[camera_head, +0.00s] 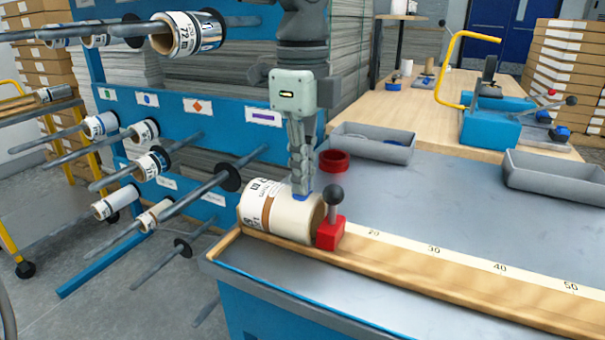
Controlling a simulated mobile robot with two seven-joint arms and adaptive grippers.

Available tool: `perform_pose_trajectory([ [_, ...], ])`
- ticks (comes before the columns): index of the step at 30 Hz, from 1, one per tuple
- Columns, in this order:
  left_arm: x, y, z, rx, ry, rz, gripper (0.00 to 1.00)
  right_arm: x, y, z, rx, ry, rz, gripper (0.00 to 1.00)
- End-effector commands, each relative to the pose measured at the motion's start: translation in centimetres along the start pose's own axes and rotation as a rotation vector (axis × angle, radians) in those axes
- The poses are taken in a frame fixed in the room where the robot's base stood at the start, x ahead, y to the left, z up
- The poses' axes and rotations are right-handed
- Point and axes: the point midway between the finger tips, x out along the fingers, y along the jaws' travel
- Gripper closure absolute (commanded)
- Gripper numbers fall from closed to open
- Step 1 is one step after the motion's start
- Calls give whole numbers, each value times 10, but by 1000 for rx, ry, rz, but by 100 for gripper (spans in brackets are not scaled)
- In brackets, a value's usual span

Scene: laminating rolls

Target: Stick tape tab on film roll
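The film roll (284,217), cream with printed bands and a brown stripe, lies on its side at the left end of a wooden measuring trough (440,266). My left gripper (302,190) points straight down over the roll's upper right part. Its fingers are close together, with a small blue tape tab (303,195) at their tips. The tab is at the roll's top surface; I cannot tell whether it is stuck there. The fingers hide part of the tab. My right gripper is not in view.
A red stop with a black knob (331,232) stands against the roll's right end. A red ring (334,160) and grey trays (372,143) lie behind. A blue rack (185,105) with rolls on pegs stands left. The grey tabletop (445,205) is mostly clear.

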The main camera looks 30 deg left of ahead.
Motion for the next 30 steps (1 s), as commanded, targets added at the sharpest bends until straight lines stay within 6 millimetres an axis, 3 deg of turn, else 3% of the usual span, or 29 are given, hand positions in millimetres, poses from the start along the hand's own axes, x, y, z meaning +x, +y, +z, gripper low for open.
perform_pose_trajectory([
  [8,1,0,0,0,0,2,100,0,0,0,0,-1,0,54],
  [15,1,0,0,0,0,2,71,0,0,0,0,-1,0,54],
  [25,-2,0,0,0,0,1,71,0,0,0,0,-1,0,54],
  [30,-24,-1,0,-1,-1,-4,71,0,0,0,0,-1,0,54],
])
